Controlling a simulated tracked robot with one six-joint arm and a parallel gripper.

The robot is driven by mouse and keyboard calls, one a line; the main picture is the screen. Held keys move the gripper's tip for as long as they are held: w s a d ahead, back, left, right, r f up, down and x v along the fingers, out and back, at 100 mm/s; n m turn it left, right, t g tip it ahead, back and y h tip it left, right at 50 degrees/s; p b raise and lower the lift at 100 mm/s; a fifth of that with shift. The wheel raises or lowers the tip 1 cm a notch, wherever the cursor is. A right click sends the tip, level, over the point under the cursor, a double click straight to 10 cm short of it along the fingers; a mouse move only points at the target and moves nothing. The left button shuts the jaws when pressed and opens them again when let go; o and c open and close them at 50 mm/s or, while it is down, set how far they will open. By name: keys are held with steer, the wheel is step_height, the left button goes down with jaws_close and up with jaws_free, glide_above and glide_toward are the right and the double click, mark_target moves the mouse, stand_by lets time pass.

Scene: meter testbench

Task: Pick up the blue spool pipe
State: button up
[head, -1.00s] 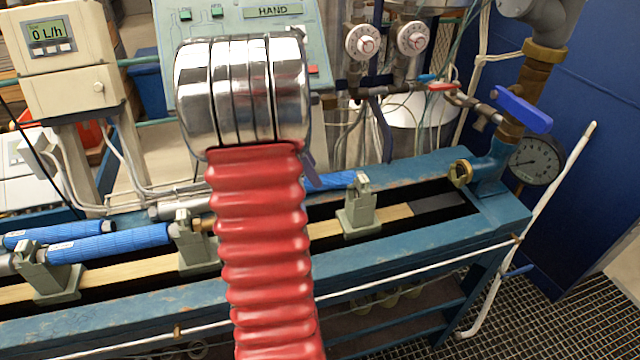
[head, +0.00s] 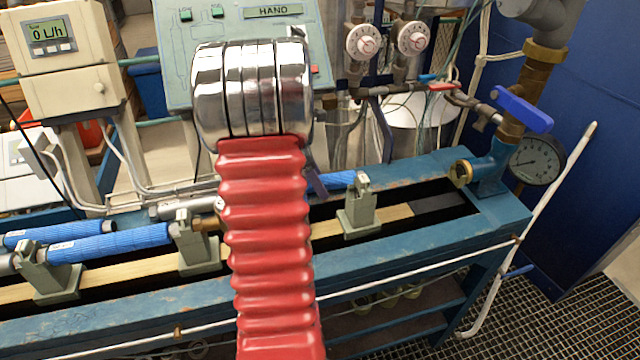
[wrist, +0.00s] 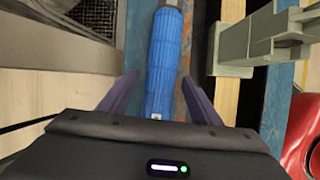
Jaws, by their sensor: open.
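In the wrist view a blue ribbed spool pipe (wrist: 163,60) lies lengthwise between the two dark purple fingers of my gripper (wrist: 160,78). The fingers are open, one on each side, with a gap to the pipe; its near end is hidden behind the gripper body. In the head view a blue pipe (head: 340,179) shows on the back of the bench, right of my red arm, which hides its left part. A purple finger edge shows beside it. Two more blue pipes, a front one (head: 110,243) and a rear one (head: 55,233), lie at the left.
Grey-green clamp supports stand on the bench rail, one right of my arm (head: 359,212) and others at left. The blue bench frame (head: 420,255) runs across the front. A pressure gauge (head: 537,159) and valve pipework stand at right. A control panel is behind.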

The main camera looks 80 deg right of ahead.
steer(key=shift+c, duration=0.2)
jaws_close()
stand_by(0.6)
